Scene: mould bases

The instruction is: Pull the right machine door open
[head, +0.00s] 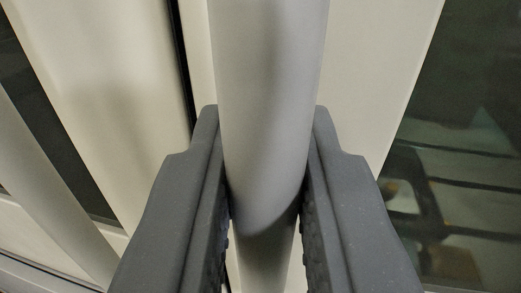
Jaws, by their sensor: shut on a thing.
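A thick grey bar handle (268,80) runs upright through the middle of the head view, in front of the cream frame of the right machine door (370,70). The door's dark window (460,150) shows at the right. My gripper (265,180) is shut on the handle, one dark grey finger on each side. The handle's lower part bends away between the fingers. A narrow dark gap (183,60) runs along the left edge of this door.
Left of the gap is another cream panel (95,70) with a dark window strip beside it. A second grey bar (50,180) slants across the lower left, apart from my gripper.

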